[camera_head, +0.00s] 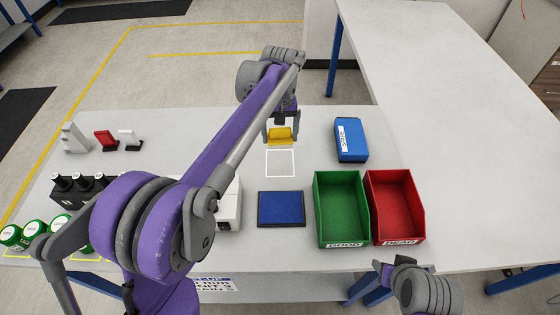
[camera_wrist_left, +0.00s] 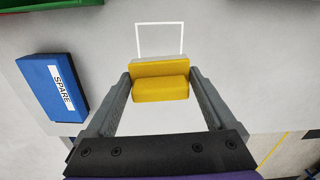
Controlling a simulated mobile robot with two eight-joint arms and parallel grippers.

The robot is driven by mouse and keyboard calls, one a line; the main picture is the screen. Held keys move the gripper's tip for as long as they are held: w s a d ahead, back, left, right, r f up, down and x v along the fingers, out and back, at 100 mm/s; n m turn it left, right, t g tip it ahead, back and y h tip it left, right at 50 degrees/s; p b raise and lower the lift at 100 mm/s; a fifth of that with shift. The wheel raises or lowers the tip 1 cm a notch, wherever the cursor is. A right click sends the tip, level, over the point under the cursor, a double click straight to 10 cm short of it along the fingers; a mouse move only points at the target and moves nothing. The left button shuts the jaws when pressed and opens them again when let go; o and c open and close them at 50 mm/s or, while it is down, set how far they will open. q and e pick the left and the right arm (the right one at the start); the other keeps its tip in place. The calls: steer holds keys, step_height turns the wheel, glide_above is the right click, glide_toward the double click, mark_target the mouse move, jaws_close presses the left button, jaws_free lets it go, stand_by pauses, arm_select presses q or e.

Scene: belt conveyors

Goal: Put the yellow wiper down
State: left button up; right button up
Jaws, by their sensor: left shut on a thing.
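The yellow wiper (camera_head: 280,137) is held between the fingers of my left gripper (camera_head: 281,132), over the far edge area of the grey table. In the left wrist view the wiper (camera_wrist_left: 160,88) sits across the jaws, with a finger on each side of it. A white square outline (camera_head: 281,150) is marked on the table just on the near side of the wiper; it also shows in the left wrist view (camera_wrist_left: 159,24). I cannot tell whether the wiper touches the table.
A blue SPARE box (camera_head: 350,140) lies right of the outline. A blue mat (camera_head: 281,194), a green bin (camera_head: 342,242) and a red bin (camera_head: 403,241) stand nearer. Small red, white and grey stands and green-lidded jars are at the left.

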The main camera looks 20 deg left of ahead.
mark_target(280, 163)
arm_select(q)
step_height(280, 163, down, 9)
steer(key=shift+f, duration=0.15)
steer(key=o, duration=0.9)
steer(key=shift+f, duration=0.15)
steer(key=r, duration=0.7)
steer(key=s+r, duration=0.1)
steer(key=r, duration=0.2)
steer(key=shift+r, duration=0.4)
